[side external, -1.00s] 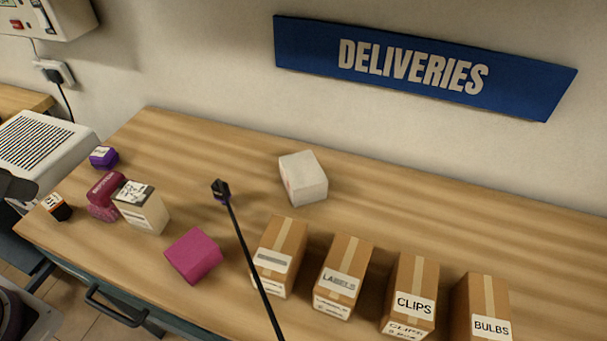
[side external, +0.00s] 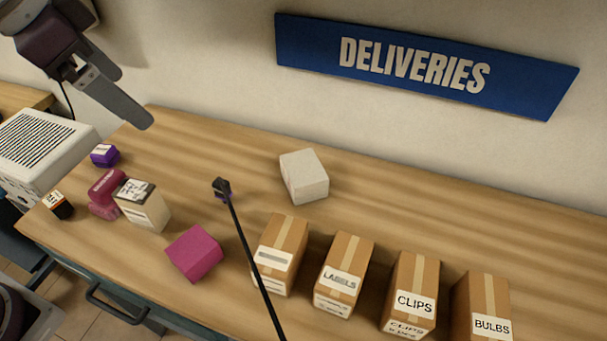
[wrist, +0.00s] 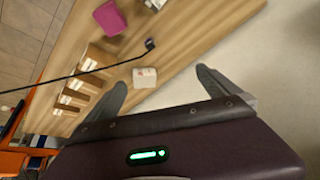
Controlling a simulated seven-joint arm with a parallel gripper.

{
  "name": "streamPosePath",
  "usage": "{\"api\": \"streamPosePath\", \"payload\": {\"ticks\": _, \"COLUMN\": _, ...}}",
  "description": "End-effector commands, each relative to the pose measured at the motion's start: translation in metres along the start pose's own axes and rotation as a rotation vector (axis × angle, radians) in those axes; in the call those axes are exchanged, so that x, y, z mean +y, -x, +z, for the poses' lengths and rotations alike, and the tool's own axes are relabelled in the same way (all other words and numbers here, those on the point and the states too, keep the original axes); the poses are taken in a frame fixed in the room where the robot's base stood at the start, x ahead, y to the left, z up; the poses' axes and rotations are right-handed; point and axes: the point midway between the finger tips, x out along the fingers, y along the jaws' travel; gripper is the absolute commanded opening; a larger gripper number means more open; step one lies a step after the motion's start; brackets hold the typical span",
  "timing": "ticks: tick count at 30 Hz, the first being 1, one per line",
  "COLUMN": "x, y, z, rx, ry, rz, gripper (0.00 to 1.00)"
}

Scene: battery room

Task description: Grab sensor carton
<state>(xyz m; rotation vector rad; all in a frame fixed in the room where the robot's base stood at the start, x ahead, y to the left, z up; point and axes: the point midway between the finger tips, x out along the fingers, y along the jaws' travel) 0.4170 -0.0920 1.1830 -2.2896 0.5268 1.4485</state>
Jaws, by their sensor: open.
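No label in view reads "sensor", so I cannot tell which box is the sensor carton. A white carton (side external: 304,176) stands alone near the back of the bench; in the wrist view it (wrist: 145,77) shows a small reddish marking, too small to read. A brown carton (side external: 281,253) has a label I cannot read. Beside it stand brown cartons marked LABELS (side external: 344,275), CLIPS (side external: 411,290) and BULBS (side external: 483,305). My gripper (side external: 131,97) is open and empty, above the bench's back left. In the wrist view the white carton appears between my fingers (wrist: 160,79), well beyond them.
A thin black rod with a small black head (side external: 221,190) crosses in front of the bench. A magenta box (side external: 194,253), a cream box (side external: 143,207), a dark pink item (side external: 105,195) and a purple box (side external: 104,156) stand left. Bare bench (side external: 420,220) lies right of the white carton.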

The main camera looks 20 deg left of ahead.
Motion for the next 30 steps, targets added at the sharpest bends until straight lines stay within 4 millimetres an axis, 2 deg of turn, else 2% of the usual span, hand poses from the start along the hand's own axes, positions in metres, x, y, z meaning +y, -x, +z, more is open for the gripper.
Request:
{"api": "streamPosePath", "payload": {"ticks": 1, "x": -0.002, "y": -0.03, "z": -0.031, "rx": -0.024, "ry": -0.113, "rz": 0.018, "gripper": 1.0}}
{"api": "streamPosePath", "payload": {"ticks": 3, "x": -0.001, "y": -0.075, "z": -0.069, "rx": -0.046, "ry": -0.258, "rz": 0.037, "gripper": 1.0}}
{"api": "streamPosePath", "payload": {"ticks": 6, "x": 0.01, "y": -0.138, "z": -0.105, "rx": -0.095, "ry": -0.34, "rz": 0.079, "gripper": 1.0}}
{"api": "streamPosePath", "payload": {"ticks": 9, "x": 0.033, "y": -0.201, "z": -0.127, "rx": -0.16, "ry": -0.322, "rz": 0.134, "gripper": 1.0}}
{"api": "streamPosePath", "payload": {"ticks": 12, "x": 0.06, "y": -0.248, "z": -0.137, "rx": -0.207, "ry": -0.304, "rz": 0.175, "gripper": 1.0}}
{"api": "streamPosePath", "payload": {"ticks": 15, "x": 0.079, "y": -0.274, "z": -0.14, "rx": -0.231, "ry": -0.303, "rz": 0.198, "gripper": 1.0}}
{"api": "streamPosePath", "payload": {"ticks": 18, "x": 0.086, "y": -0.287, "z": -0.14, "rx": -0.239, "ry": -0.303, "rz": 0.206, "gripper": 1.0}}
{"api": "streamPosePath", "payload": {"ticks": 30, "x": 0.1, "y": -0.346, "z": -0.127, "rx": -0.239, "ry": -0.3, "rz": 0.205, "gripper": 1.0}}
